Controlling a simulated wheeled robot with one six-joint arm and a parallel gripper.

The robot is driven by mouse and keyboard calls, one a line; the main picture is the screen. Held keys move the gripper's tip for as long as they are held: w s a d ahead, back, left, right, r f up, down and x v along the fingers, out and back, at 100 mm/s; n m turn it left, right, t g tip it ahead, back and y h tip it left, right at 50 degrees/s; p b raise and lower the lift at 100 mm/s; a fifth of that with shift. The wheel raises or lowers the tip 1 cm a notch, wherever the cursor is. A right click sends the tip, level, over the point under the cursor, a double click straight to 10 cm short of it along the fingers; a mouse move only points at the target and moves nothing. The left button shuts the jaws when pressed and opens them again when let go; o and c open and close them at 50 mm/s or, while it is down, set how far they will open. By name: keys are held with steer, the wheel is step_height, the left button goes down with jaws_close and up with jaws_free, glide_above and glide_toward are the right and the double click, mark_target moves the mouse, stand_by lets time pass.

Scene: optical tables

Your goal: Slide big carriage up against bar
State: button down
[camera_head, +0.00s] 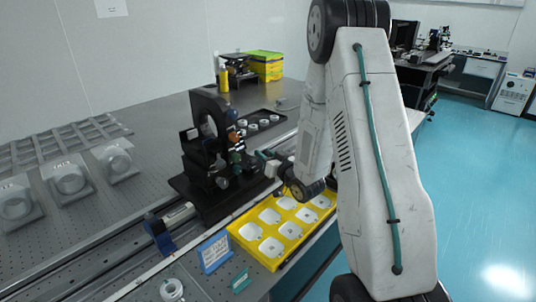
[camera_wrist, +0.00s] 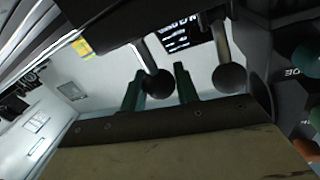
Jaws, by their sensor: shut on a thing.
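The big carriage (camera_head: 205,196) is a black base on the rail, carrying a tall black ring mount (camera_head: 205,122) with several knobs. A short pale bar (camera_head: 180,214) lies on the rail just left of the carriage, beside a blue block (camera_head: 158,236). I cannot tell whether carriage and bar touch. My gripper (camera_head: 265,156) is at the carriage's right side. In the wrist view its green fingers (camera_wrist: 160,76) are shut around a black ball-ended handle (camera_wrist: 150,85); a second ball knob (camera_wrist: 230,78) is just right of them. The exact contact is partly hidden.
A yellow tray (camera_head: 238,229) with white inserts lies in front of the carriage. A blue sign (camera_head: 214,252) stands at its left. A black tray (camera_head: 262,127) is behind my gripper. Clear round mounts (camera_head: 70,178) stand at the left. The rail left of the blue block looks clear.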

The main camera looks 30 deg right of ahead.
steer(key=c, duration=1.1)
jaws_free()
steer(key=s, duration=0.8)
steer(key=shift+d, duration=0.15)
steer(key=shift+w, duration=0.1)
